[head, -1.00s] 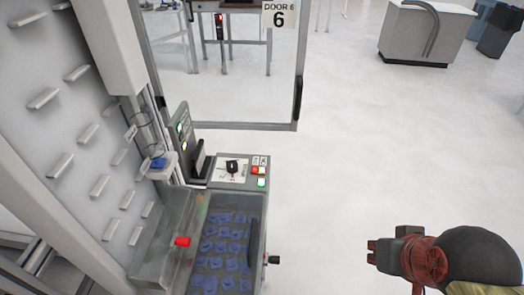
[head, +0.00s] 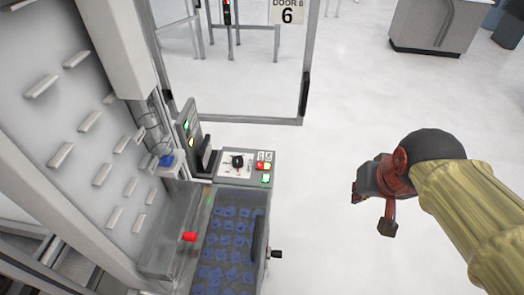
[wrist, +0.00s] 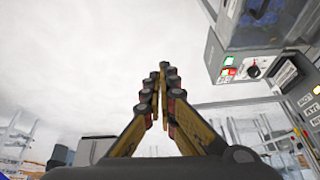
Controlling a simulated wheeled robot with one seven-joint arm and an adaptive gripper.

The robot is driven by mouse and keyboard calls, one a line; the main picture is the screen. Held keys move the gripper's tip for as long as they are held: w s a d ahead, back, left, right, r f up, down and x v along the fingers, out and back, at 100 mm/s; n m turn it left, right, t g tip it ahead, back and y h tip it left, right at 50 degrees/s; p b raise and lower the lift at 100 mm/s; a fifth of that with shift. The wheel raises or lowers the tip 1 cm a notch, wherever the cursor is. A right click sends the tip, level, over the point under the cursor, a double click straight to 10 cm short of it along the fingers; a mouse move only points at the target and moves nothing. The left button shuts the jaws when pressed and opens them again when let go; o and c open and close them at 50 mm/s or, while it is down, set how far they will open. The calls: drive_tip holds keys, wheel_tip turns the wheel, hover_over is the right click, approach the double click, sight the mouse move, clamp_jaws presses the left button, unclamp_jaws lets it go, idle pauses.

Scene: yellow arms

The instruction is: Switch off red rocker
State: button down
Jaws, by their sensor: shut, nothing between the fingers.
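The red rocker (head: 260,166) is a small lit red switch on the grey control box at the machine's corner, beside a black rotary knob (head: 237,161) and above a lit green switch (head: 265,179). In the wrist view the red rocker (wrist: 228,61) shows at the upper right, small, with a green light by it. My gripper (head: 356,193) is over open floor to the right of the control box, well apart from it. In the wrist view my gripper (wrist: 160,75) has its fingers together and empty.
A blue-filled tray (head: 228,250) with a dark handle lies below the control box. A red knob (head: 189,237) and black knob (head: 277,254) stick out nearby. A framed door panel marked 6 (head: 287,14) stands behind. The floor between gripper and box is clear.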

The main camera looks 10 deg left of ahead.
drive_tip(key=w+a+r+p, duration=0.2)
drive_tip(key=w+a+p, duration=0.2)
drive_tip(key=w+a, duration=0.45)
drive_tip(key=g+p, duration=0.2)
drive_tip(key=p, duration=0.7)
hover_over(262, 162)
drive_tip(key=s+d, duration=0.1)
drive_tip(key=s, duration=0.3)
wheel_tip(262, 162, down, 8)
drive_tip(key=shift+w+f+n+b, duration=0.15)
drive_tip(key=shift+n+b, duration=0.15)
drive_tip(key=shift+n, duration=0.1)
drive_tip(key=shift+f, duration=0.1)
drive_tip(key=x, duration=1.2)
drive_tip(key=shift+a+f+b, duration=0.2)
drive_tip(key=shift+f+b, duration=0.2)
drive_tip(key=shift+f, duration=0.45)
drive_tip(key=shift+a+f, duration=0.1)
